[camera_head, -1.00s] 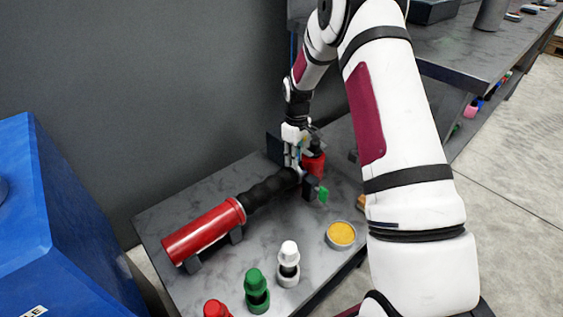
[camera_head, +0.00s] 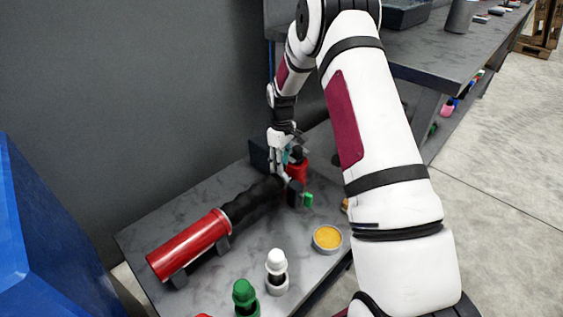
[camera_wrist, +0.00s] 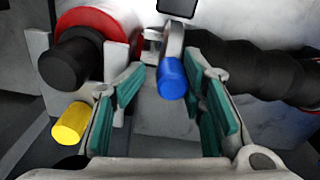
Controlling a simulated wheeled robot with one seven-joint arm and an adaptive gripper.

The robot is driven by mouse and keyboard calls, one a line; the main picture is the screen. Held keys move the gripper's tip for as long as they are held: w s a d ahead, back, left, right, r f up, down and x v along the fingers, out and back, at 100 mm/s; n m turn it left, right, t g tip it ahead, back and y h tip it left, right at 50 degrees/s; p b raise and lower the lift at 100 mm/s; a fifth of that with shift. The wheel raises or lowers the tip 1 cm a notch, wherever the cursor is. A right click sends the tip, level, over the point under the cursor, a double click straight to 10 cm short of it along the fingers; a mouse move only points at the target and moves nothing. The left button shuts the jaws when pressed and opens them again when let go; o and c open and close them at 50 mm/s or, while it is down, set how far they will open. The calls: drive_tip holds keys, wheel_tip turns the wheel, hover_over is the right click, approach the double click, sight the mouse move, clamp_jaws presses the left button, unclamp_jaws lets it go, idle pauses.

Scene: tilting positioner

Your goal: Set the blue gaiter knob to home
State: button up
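The blue knob (camera_wrist: 171,78) is a short blue cylinder in the wrist view, on a grey mount beside the black ribbed gaiter (camera_wrist: 250,68). My gripper (camera_wrist: 168,88) is open, with one teal-padded finger on each side of the knob and a gap showing on both sides. In the head view my gripper (camera_head: 280,168) is low over the far end of the gaiter (camera_head: 250,203), which joins a red cylinder (camera_head: 190,243). The blue knob is hidden in that view.
A yellow knob (camera_wrist: 71,123) and a black knob on a red disc (camera_wrist: 108,27) lie left of my fingers. A green knob (camera_head: 308,199), a dish of yellow material (camera_head: 327,238), and white (camera_head: 276,263) and green (camera_head: 244,292) capped items stand on the bench.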

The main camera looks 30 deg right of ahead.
drive_tip(key=shift+s+d, duration=0.15)
drive_tip(key=shift+r, duration=4.05)
